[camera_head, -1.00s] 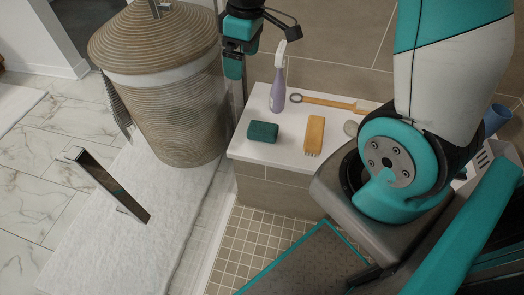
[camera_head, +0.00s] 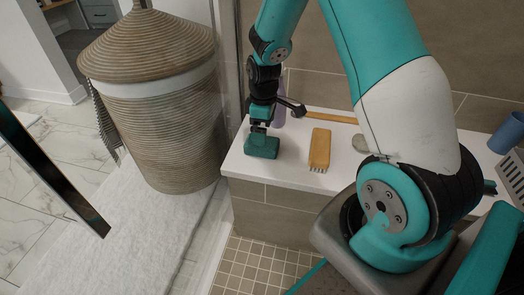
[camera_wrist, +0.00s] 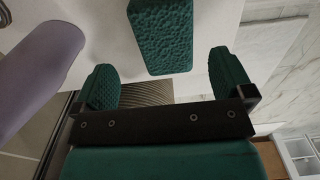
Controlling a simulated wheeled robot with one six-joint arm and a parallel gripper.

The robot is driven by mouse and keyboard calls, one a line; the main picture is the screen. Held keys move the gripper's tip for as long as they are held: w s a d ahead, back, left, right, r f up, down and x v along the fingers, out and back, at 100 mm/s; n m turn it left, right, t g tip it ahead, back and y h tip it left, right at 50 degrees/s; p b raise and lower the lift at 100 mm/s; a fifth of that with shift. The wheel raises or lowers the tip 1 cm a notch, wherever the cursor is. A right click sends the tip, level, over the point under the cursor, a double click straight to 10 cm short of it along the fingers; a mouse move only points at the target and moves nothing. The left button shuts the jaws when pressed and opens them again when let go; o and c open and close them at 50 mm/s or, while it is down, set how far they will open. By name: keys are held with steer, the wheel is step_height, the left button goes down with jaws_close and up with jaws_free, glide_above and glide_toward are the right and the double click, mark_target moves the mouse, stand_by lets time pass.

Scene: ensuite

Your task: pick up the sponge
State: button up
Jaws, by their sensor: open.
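The dark green sponge (camera_head: 264,149) lies near the left end of the white ledge. In the wrist view the sponge (camera_wrist: 161,35) is a textured green block at the top centre, lying ahead of the gap between the fingertips. My gripper (camera_head: 259,130) is directly over or beside the sponge in the head view; the exact gap is hard to tell there. In the wrist view my gripper (camera_wrist: 165,80) is open, with a green finger pad on each side and nothing between them.
A purple spray bottle (camera_wrist: 38,65) stands close to the left finger in the wrist view. On the white ledge (camera_head: 290,168), a wooden brush (camera_head: 320,148) lies right of the sponge, with a long wooden-handled tool (camera_head: 335,118) behind. A wicker basket (camera_head: 160,110) stands left of the ledge.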

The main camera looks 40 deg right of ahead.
steer(key=f+b, duration=0.1)
steer(key=f, duration=0.1)
steer(key=f+b, duration=0.1)
steer(key=f, duration=0.1)
steer(key=f+b, duration=0.1)
steer(key=f, duration=0.1)
steer(key=shift+s+a+f, duration=0.1)
steer(key=shift+a+f, duration=0.05)
steer(key=shift+a, duration=0.2)
steer(key=c, duration=1)
step_height(320, 180, up, 20)
steer(key=p, duration=0.7)
steer(key=shift+o, duration=1.1)
steer(key=shift+c, duration=0.8)
